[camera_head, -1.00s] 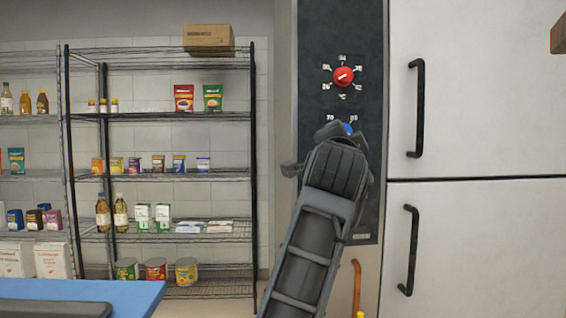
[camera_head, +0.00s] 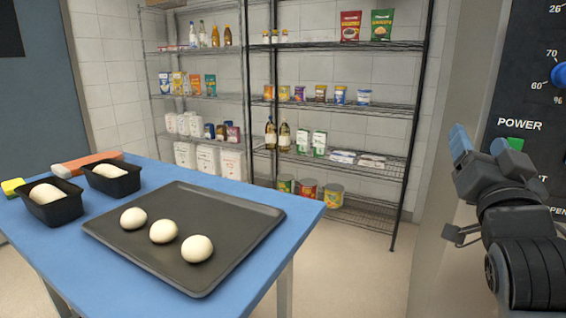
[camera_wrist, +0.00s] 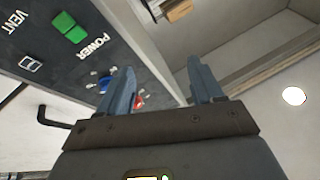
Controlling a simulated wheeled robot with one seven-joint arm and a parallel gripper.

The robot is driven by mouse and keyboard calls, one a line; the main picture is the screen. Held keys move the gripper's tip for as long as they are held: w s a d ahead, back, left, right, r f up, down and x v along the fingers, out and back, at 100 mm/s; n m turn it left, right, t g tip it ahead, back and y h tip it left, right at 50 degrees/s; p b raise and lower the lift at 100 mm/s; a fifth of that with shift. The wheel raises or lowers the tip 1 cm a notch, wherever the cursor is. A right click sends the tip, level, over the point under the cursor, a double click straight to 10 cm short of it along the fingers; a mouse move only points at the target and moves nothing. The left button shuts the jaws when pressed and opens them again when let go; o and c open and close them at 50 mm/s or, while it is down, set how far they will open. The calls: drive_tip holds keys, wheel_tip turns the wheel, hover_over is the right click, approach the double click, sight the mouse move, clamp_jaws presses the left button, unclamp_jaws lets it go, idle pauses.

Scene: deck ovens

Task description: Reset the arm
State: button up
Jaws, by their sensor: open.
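My gripper (camera_head: 482,150) is at the right of the head view, raised in front of the dark oven control panel (camera_head: 525,95). In the wrist view my gripper (camera_wrist: 165,88) shows two blue-grey fingers spread apart with nothing between them. The control panel (camera_wrist: 45,18) fills the upper left there, with a green POWER switch (camera_wrist: 64,22) and a red knob (camera_wrist: 138,102). The green switch also shows in the head view (camera_head: 515,143), just right of my gripper. I cannot tell whether the gripper touches the panel.
A blue table (camera_head: 309,213) at the left bears a dark tray (camera_head: 140,258) with three dough balls (camera_head: 163,231) and two black loaf pans (camera_head: 110,182). Wire shelves (camera_head: 345,104) with groceries stand behind. Open floor (camera_head: 350,270) lies between table and oven.

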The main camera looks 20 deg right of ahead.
drive_tip(key=s+a+f+n+y+p, duration=0.2)
drive_tip(key=s+a+f+n+y, duration=0.4)
drive_tip(key=f, duration=0.3)
drive_tip(key=s+a+f+n+y+p, duration=0.1)
drive_tip(key=s+a+f+n+y, duration=0.35)
drive_tip(key=a+f, duration=0.4)
drive_tip(key=s+a+f+g+y+p, duration=0.1)
drive_tip(key=s+a, duration=0.3)
drive_tip(key=s, duration=0.6)
drive_tip(key=s+a+f+g+y+p, duration=0.1)
drive_tip(key=s+a, duration=0.4)
drive_tip(key=s, duration=0.5)
drive_tip(key=shift+s+f+g+y+p, duration=0.2)
drive_tip(key=shift+f+g+y+p, duration=0.2)
drive_tip(key=shift+f+y, duration=0.4)
